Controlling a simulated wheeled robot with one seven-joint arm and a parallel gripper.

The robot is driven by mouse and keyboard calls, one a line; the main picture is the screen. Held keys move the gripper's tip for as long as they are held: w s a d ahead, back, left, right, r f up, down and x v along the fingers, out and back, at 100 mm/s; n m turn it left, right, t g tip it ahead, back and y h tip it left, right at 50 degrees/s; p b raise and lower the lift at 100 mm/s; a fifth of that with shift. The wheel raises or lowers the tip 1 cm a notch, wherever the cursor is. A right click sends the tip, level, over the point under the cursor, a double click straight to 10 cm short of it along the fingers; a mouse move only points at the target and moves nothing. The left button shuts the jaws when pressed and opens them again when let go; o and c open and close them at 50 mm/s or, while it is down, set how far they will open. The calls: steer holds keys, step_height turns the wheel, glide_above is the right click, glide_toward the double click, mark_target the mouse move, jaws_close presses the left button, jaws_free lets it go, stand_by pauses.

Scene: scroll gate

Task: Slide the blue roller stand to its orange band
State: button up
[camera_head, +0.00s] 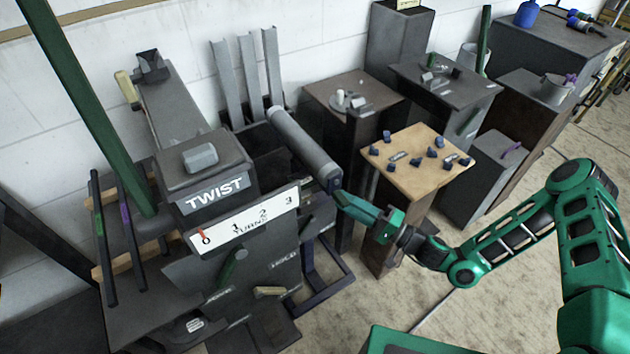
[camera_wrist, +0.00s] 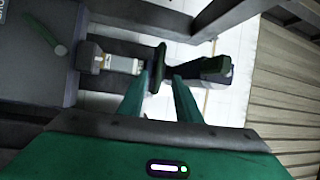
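My gripper (camera_head: 340,192) is at the lower end of a thick grey roller (camera_head: 303,143) in the head view. In the wrist view its two green fingers (camera_wrist: 164,82) stand apart, with a gap between the tips. A dark green disc (camera_wrist: 158,68) shows beside the left fingertip, and a dark block (camera_wrist: 207,70) lies beyond the right one. I cannot tell whether the fingers touch either. A dark blue frame (camera_head: 322,276), possibly the roller stand, is on the floor below my gripper. I cannot make out an orange band for sure.
A machine with a TWIST sign (camera_head: 217,194) and a white numbered scale (camera_head: 245,220) stands at left. A wooden-topped table (camera_head: 425,178) with small dark blocks is behind my arm. Dark cabinets (camera_head: 495,175) stand farther right. Floor (camera_head: 400,300) is open in front.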

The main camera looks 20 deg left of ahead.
steer(key=shift+m+t, duration=0.5)
steer(key=shift+t, duration=0.1)
steer(key=x, duration=1.1)
steer(key=shift+w+f, duration=0.15)
steer(key=shift+c, duration=0.7)
jaws_close()
